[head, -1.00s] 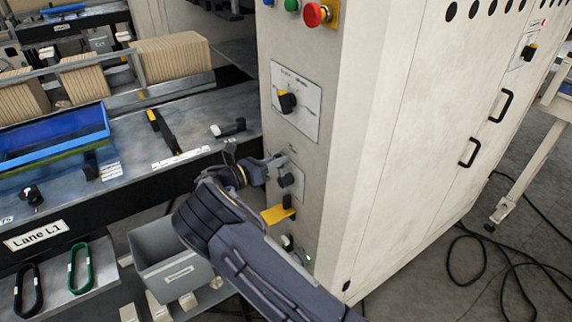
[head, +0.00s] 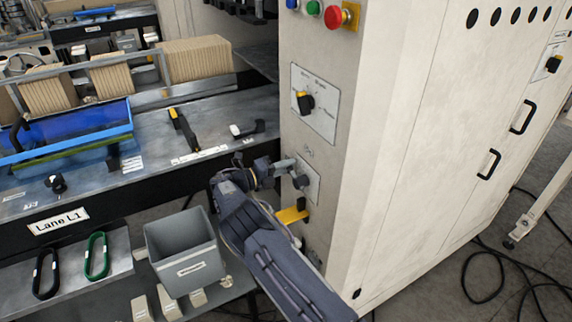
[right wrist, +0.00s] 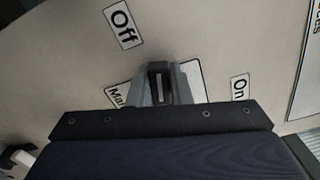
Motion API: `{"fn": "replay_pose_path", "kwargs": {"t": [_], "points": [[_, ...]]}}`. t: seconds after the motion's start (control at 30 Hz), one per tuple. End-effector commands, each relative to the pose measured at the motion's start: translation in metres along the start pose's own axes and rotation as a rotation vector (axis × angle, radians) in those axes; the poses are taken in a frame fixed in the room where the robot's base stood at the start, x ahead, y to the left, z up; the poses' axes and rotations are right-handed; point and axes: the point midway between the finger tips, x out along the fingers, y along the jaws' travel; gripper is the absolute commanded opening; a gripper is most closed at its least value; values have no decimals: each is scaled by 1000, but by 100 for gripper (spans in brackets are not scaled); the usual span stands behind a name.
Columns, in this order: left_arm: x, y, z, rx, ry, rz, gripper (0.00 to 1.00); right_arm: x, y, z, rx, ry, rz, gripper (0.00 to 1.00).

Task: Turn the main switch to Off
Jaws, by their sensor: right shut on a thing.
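The main switch is a dark rotary knob (right wrist: 158,86) with a pale line, on the cream cabinet panel. In the right wrist view the Off label (right wrist: 123,25) is up and left of it, and the On label (right wrist: 239,87) is to its right. The line runs up the picture, between the two label directions; its exact setting is unclear. My right gripper (right wrist: 159,84) is shut on the knob, one finger on each side. In the head view my right gripper (head: 290,172) is at the switch's plate (head: 313,180). My left gripper is not in view.
Above is another black-and-yellow selector (head: 305,102), with a red button (head: 334,16) higher up. A yellow bracket (head: 293,213) sticks out just below my gripper. A grey bin (head: 182,250) stands left of my forearm, below the lane table (head: 200,122).

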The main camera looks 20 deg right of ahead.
Motion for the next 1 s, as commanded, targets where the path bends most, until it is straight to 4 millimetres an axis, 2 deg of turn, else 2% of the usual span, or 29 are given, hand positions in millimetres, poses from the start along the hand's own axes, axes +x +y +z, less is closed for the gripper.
{"fn": "replay_pose_path", "kwargs": {"t": [0.4, 1.0], "points": [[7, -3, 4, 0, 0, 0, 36, 0, 17, -7, -234, 0, 3, 0], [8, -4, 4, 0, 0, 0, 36, -1, 20, -9, -290, -1, 4, 0]]}}
